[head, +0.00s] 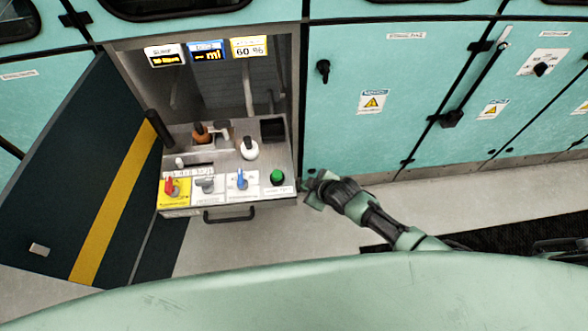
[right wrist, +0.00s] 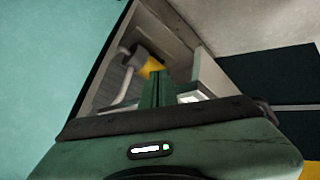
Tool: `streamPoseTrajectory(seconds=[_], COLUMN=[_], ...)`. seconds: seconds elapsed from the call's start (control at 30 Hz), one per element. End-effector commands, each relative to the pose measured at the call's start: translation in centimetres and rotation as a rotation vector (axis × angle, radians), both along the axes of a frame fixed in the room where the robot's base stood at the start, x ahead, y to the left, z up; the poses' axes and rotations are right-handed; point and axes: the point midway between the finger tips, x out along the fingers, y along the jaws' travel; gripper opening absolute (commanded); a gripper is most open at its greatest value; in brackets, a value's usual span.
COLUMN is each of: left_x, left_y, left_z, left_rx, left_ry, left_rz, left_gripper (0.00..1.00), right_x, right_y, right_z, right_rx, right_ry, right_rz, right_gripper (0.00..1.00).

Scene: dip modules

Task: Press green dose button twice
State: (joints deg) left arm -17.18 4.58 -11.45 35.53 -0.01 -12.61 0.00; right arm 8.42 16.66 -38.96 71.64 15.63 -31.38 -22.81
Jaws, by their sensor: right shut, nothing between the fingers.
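The green dose button (head: 277,177) is a round green knob at the right front of the pulled-out drawer panel (head: 225,211) in the head view. My right gripper (head: 308,184) is just to the right of the panel's right edge, beside the button and apart from it. Its fingers are shut with nothing between them, and they also show in the right wrist view (right wrist: 158,90), pointing toward the cabinet opening. The button cannot be made out in the right wrist view. My left gripper is not in view.
The panel also carries a red handle (head: 171,187), a grey handle (head: 206,185) and a blue handle (head: 241,179). A white bottle (head: 249,149) and a brown bottle (head: 200,133) stand behind. A dark open door (head: 75,190) is at left. Floor in front is clear.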

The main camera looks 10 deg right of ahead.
Motion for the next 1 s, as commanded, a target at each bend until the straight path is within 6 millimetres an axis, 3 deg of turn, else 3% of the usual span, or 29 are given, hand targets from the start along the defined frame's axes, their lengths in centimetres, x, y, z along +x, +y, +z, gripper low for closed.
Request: streamPoseTrajectory(seconds=[0.03,0.2,0.5,0.7,1.0], left_x=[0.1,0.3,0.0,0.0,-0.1], left_y=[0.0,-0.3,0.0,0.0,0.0], left_z=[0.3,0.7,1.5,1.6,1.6], left_rx=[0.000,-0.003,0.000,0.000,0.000], left_ry=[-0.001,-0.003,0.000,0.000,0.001], left_rz=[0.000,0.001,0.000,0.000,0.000], left_gripper=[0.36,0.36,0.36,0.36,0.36], right_x=[1.0,2.7,3.5,3.2,3.1], right_y=[0.9,3.6,8.4,9.5,9.6], right_z=[1.8,6.4,14.5,16.3,16.3], right_rx=[-0.002,-0.017,-0.060,-0.076,-0.076], right_ry=[-0.026,-0.091,-0.202,-0.225,-0.226], right_rz=[0.036,0.154,0.388,0.452,0.453], right_gripper=[0.00,0.00,0.00,0.00,0.00])
